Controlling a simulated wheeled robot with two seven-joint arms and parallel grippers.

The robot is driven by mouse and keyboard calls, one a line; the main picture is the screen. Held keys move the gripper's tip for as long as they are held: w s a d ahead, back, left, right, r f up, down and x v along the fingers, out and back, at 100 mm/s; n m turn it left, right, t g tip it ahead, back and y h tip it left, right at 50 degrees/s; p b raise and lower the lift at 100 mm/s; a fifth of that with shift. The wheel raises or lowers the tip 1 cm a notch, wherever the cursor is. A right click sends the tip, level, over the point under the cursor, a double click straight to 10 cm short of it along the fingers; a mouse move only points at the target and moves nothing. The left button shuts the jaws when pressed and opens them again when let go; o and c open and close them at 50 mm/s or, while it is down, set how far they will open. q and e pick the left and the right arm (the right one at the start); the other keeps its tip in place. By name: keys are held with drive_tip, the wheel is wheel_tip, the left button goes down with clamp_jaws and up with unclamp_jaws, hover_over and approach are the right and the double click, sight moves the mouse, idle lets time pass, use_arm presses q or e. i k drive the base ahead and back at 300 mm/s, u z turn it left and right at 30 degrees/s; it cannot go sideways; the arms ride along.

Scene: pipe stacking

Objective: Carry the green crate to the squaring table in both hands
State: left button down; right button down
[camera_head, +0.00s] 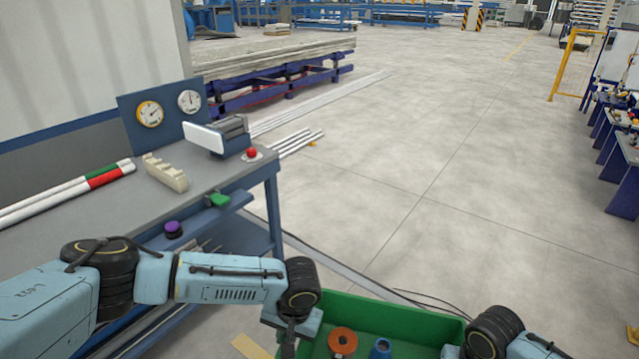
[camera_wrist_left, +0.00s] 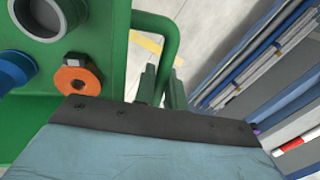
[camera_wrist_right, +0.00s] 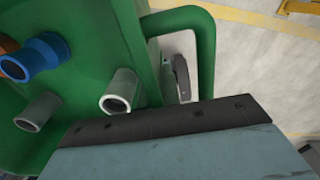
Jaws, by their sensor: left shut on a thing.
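The green crate (camera_head: 385,317) is at the bottom of the head view, its near part cut off. It holds an orange flanged piece (camera_head: 342,341), a blue fitting (camera_head: 380,349) and, in the right wrist view, grey pipe pieces (camera_wrist_right: 119,91). My left gripper (camera_wrist_left: 162,88) is shut on the crate's green handle (camera_wrist_left: 170,35). My right gripper (camera_wrist_right: 169,78) is at the opposite handle (camera_wrist_right: 206,60); its fingers are apart, with floor showing between them. A grey-topped workbench (camera_head: 225,172), which may be the squaring table, stands at the left.
On the bench are two dials on a blue panel (camera_head: 165,125), a cream notched block (camera_head: 165,172), red-green-white pipes (camera_head: 70,190) and a red button (camera_head: 252,153). White pipes (camera_head: 300,142) lie beyond it. The floor to the right is clear up to blue stations (camera_head: 625,160).

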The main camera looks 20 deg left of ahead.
sight(78, 229)
drive_tip(key=u, duration=0.5)
drive_tip(key=i, duration=0.45)
drive_tip(key=u, duration=1.15)
drive_tip(key=i, duration=0.55)
drive_tip(key=u, duration=0.45)
